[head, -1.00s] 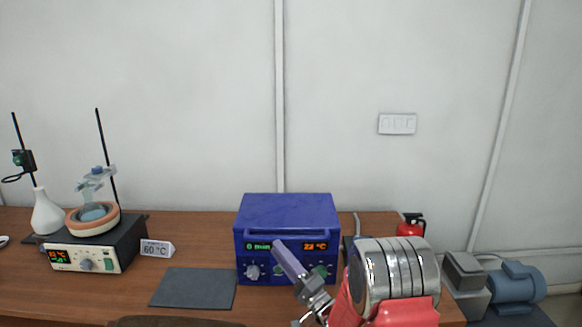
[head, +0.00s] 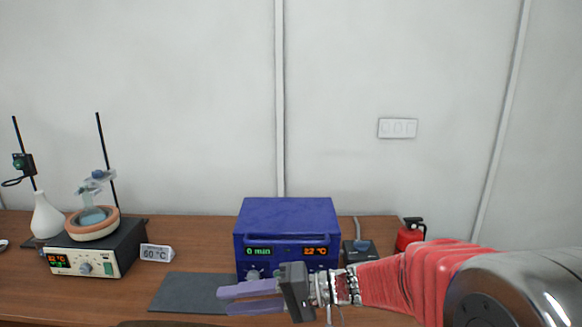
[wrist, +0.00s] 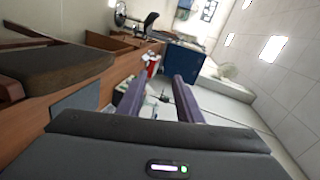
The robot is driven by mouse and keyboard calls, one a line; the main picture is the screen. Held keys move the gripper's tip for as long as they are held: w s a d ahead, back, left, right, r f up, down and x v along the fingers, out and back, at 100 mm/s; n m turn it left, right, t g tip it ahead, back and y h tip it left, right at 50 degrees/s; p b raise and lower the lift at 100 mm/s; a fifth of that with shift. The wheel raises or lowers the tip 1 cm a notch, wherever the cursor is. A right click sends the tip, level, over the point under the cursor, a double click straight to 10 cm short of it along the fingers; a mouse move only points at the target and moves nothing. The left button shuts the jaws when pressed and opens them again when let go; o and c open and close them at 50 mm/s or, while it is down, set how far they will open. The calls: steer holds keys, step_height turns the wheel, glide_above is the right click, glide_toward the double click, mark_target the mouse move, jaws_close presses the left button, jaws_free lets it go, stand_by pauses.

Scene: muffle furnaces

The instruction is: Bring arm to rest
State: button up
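My gripper (head: 222,300) is in front of the blue muffle furnace, pointing left in the head view, with its wrist and red-sleeved arm reaching in from the right. Its two purple fingers are apart with nothing between them. In the wrist view the fingers (wrist: 158,97) are also spread and empty, seen against the room beyond. The blue furnace (head: 287,214) stands on the table with its front lit, reading 0 min and 22 °C. My gripper hides part of its lower front.
A dark mat (head: 185,292) lies left of the furnace. A heating unit (head: 85,262) with a flask, a 60 °C sign (head: 157,253) and a white flask (head: 46,217) stand at left. A red extinguisher (head: 408,236) is at right. A brown chair (wrist: 60,75) shows in the wrist view.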

steer(key=s+d+f+h, duration=0.4)
steer(key=s+d+h, duration=0.4)
steer(key=s+d, duration=0.3)
steer(key=s+d+r+t+h, duration=0.1)
steer(key=s+d+t+h, duration=0.1)
steer(key=d, duration=0.5)
steer(key=s+d+m+t+h, duration=0.1)
steer(key=s+d+t+h, duration=0.1)
steer(key=d+h, duration=0.3)
steer(key=d+t, duration=0.1)
steer(key=d, duration=0.2)
steer(key=shift+s+r+h, duration=0.25)
steer(key=shift+r+h, duration=0.05)
steer(key=shift+r, duration=0.05)
steer(key=shift+d, duration=0.1)
